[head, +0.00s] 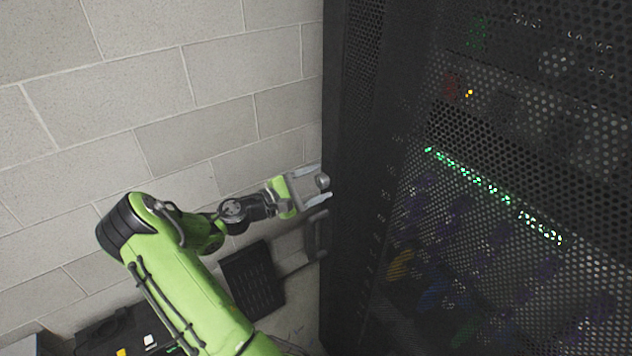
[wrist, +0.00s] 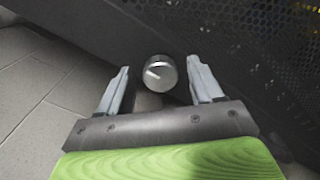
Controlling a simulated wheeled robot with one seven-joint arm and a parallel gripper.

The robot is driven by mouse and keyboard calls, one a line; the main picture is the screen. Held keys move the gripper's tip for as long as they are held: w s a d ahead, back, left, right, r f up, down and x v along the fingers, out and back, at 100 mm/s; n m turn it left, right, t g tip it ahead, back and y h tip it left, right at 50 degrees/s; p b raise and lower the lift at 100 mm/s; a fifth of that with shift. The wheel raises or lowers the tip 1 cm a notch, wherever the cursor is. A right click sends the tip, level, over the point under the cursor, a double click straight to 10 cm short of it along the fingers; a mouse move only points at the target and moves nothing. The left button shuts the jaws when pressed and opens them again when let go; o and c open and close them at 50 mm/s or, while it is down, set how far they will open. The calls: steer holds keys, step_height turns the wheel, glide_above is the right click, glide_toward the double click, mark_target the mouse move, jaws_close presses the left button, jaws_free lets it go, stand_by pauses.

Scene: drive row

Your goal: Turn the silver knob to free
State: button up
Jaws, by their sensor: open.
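The silver knob (wrist: 160,74) sits on the dark side of the rack, with a pale pointer line on its face. In the wrist view it lies between the two fingers of my gripper (wrist: 158,88), with a gap on each side. In the head view the knob (head: 322,181) shows small at the rack's left edge, between the fingertips of my gripper (head: 319,184). My gripper is open, one finger above the knob and one below it in that view. Any markings around the knob are not readable.
The tall black rack (head: 345,100) with a perforated door (head: 560,130) fills the right side, with green lights and coloured cables behind the mesh. A dark handle-like bar (head: 316,234) stands below my gripper. A grey block wall (head: 200,130) is behind my arm.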

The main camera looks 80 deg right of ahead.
steer(key=shift+s+d, duration=0.15)
steer(key=shift+d, duration=0.05)
steer(key=shift+a, duration=0.1)
steer(key=c, duration=1.1)
steer(key=shift+o, duration=0.2)
